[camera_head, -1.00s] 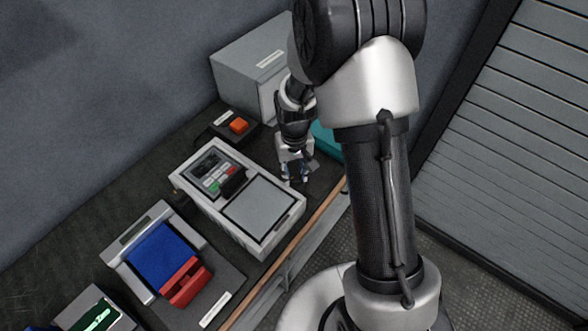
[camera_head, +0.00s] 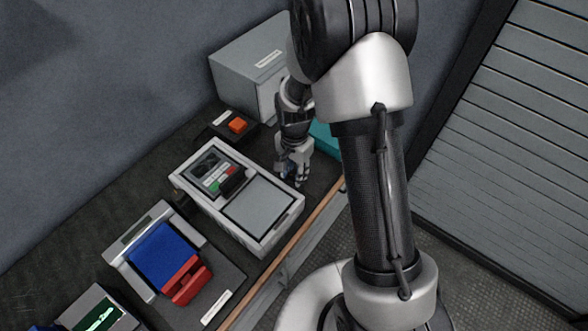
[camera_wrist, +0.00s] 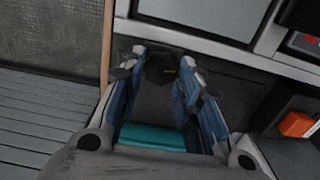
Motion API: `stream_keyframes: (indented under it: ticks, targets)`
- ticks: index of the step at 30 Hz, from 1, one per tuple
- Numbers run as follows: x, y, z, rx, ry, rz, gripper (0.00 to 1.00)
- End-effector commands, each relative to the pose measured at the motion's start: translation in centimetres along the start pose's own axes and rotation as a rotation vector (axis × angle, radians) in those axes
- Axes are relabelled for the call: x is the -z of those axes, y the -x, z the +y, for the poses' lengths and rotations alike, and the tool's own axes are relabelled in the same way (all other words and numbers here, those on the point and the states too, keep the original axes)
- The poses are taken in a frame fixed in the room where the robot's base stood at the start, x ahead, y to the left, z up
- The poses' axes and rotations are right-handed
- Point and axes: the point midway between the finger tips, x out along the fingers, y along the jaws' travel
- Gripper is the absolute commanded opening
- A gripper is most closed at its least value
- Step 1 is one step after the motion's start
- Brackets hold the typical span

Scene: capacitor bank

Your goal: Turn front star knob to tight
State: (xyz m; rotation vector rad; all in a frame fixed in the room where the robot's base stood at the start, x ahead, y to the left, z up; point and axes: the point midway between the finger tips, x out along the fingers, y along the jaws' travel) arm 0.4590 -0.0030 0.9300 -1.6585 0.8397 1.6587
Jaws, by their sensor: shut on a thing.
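The front star knob (camera_wrist: 160,66) is a small black knob with a little orange mark. In the wrist view it lies between the fingertips of my gripper (camera_wrist: 160,60). The blue-padded fingers reach it from both sides, and my gripper is shut on it. In the head view my gripper (camera_head: 299,180) points down at the bench beside the right corner of the grey instrument box. The knob cannot be made out there, as my fingers hide it.
The grey instrument box (camera_head: 291,214) stands close to my fingers. A teal object (camera_head: 327,139) lies behind the gripper. An orange button (camera_head: 237,125) on a dark base, a large grey cabinet (camera_head: 240,75) and a blue-and-red device (camera_head: 158,250) stand along the bench. A wooden edge strip (camera_head: 290,253) runs in front.

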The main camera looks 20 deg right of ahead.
Motion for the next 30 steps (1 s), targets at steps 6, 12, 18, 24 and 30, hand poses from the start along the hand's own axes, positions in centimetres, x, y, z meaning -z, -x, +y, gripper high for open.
stream_keyframes:
  ticks: [6,12,18,24,30]
  targets:
    - [0.04,0.05,0.01,0.001,-0.135,0.001,0.07]
    - [0.04,0.05,0.04,0.002,-0.210,0.001,0.07]
    - [0.04,0.04,0.05,0.002,-0.242,0.001,0.08]
    - [0.03,0.04,0.05,0.002,-0.247,0.001,0.08]
    - [0.02,0.03,0.05,0.002,-0.247,0.000,0.08]
